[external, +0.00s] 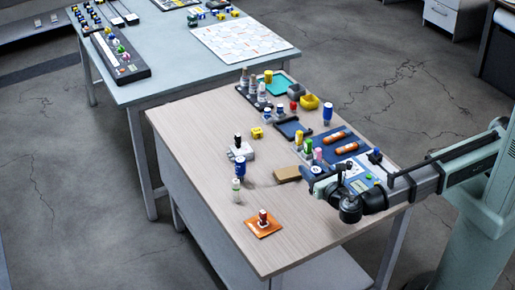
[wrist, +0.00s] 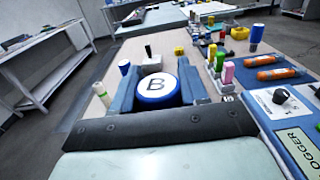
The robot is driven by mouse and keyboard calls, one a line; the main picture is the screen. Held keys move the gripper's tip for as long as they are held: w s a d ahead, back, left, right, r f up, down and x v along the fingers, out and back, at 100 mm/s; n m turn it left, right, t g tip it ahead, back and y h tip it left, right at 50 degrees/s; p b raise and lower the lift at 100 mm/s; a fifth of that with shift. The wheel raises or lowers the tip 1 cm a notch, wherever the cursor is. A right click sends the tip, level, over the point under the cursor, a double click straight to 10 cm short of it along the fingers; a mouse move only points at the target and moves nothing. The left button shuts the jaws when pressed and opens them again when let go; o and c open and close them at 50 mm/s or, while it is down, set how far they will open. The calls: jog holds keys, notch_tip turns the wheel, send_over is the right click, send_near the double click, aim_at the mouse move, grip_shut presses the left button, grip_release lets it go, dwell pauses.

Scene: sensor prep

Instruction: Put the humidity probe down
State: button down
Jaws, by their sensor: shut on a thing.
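My gripper (wrist: 157,92) is shut on a short blue cylinder (wrist: 155,85) with a white top marked "B"; its round top faces the wrist camera. This is probably the humidity probe, but no label says so. In the external view my gripper (external: 320,180) is over the near right part of the wooden table, beside the tan block (external: 287,174). The held cylinder is largely hidden there, and I cannot tell whether its base touches the table.
An orange pad (external: 254,229) lies at the near edge. Colored bottles and a blue mat with orange tubes (external: 346,148) crowd the right. The table's (external: 200,138) left middle is clear.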

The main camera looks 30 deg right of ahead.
jog(key=w+d+r+m+h, duration=0.1)
jog(key=w+d+h, duration=0.1)
jog(key=w+d, duration=0.6)
jog(key=w+d+r+m+h, duration=0.1)
jog(key=w+d+r, duration=0.15)
jog(key=w, duration=0.95)
jog(key=a+f+n+y, duration=0.2)
jog(key=a+n+y, duration=0.2)
jog(key=a+y, duration=0.3)
jog(key=shift+f, duration=4.4)
jog(key=shift+f, duration=0.15)
jog(key=c, duration=0.6)
grip_release()
